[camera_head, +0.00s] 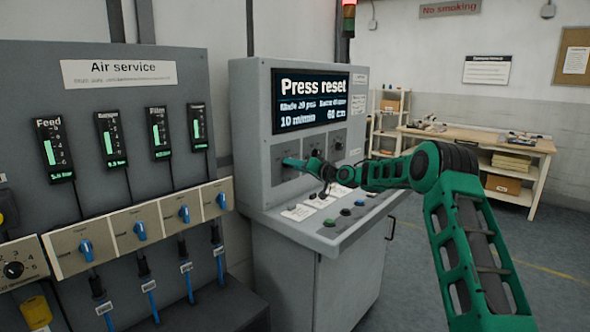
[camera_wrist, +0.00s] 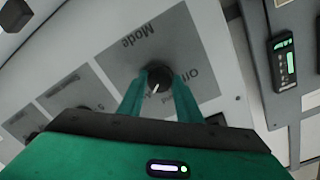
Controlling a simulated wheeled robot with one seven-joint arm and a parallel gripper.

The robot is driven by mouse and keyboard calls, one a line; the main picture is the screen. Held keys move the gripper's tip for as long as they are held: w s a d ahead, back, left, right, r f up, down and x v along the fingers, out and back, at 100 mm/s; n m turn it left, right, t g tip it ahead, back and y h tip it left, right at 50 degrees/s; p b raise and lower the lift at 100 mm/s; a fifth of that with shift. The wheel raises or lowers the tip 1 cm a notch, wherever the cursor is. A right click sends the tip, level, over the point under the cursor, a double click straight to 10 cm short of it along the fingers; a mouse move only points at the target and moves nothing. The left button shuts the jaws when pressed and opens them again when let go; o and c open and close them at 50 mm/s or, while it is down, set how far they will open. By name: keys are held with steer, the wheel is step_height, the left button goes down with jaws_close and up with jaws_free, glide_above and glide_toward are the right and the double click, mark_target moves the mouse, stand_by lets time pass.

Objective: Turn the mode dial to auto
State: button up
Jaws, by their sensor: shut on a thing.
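The mode dial (camera_wrist: 158,80) is a round black knob with a white pointer line, on a grey plate lettered "Mode" in the wrist view. Lettering that starts with "O" shows to the right of it; I cannot read the dial's exact setting. My gripper (camera_wrist: 159,78) has its two green fingers shut on the dial, one at each side. In the head view my gripper (camera_head: 288,163) reaches the left plate on the console's upright face, where it hides the dial. The display (camera_head: 311,99) above reads "Press reset".
More dial plates (camera_head: 338,143) sit to the right on the console. Several buttons (camera_head: 345,211) line the sloping shelf below my arm. The air service panel (camera_head: 120,150) with blue valves stands at the left. A workbench (camera_head: 480,142) is at the back right.

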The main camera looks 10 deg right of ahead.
steer(key=shift+w+d+r+m, duration=0.1)
steer(key=shift+w+d+m, duration=0.05)
steer(key=shift+d+m, duration=0.35)
steer(key=o, duration=1)
steer(key=shift+o, duration=0.2)
steer(key=shift+a, duration=0.25)
steer(key=v, duration=1)
steer(key=shift+s+d, duration=0.3)
